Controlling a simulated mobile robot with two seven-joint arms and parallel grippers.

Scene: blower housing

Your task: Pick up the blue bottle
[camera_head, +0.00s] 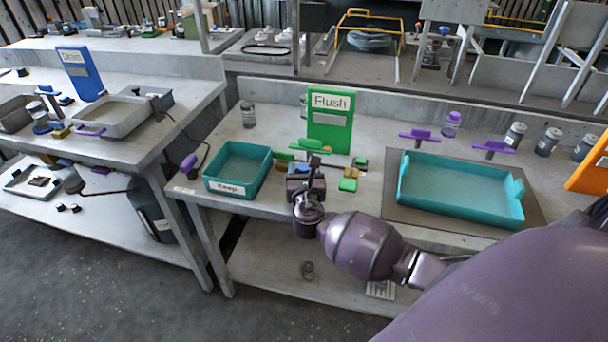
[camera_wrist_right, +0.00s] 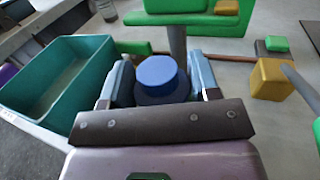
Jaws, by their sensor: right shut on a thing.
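My right gripper (camera_wrist_right: 161,78) is shut on the blue bottle (camera_wrist_right: 157,74), with one light-blue finger on each side of it. In the right wrist view the bottle shows its round blue cap and a darker body just below; the rest is hidden behind the gripper. In the head view my right gripper (camera_head: 311,170) is over the front part of the workbench, in front of the green Flush sign (camera_head: 331,138). The bottle cannot be made out clearly there. Whether it touches the bench is hidden. My left gripper is not in view.
A teal Keep bin (camera_head: 239,171) stands left of the right gripper; a wide teal tray (camera_head: 458,190) is to the right. Green and yellow blocks (camera_head: 349,180) lie close by. Several jars (camera_head: 515,134) stand along the back right. A lower shelf (camera_head: 270,268) is beneath.

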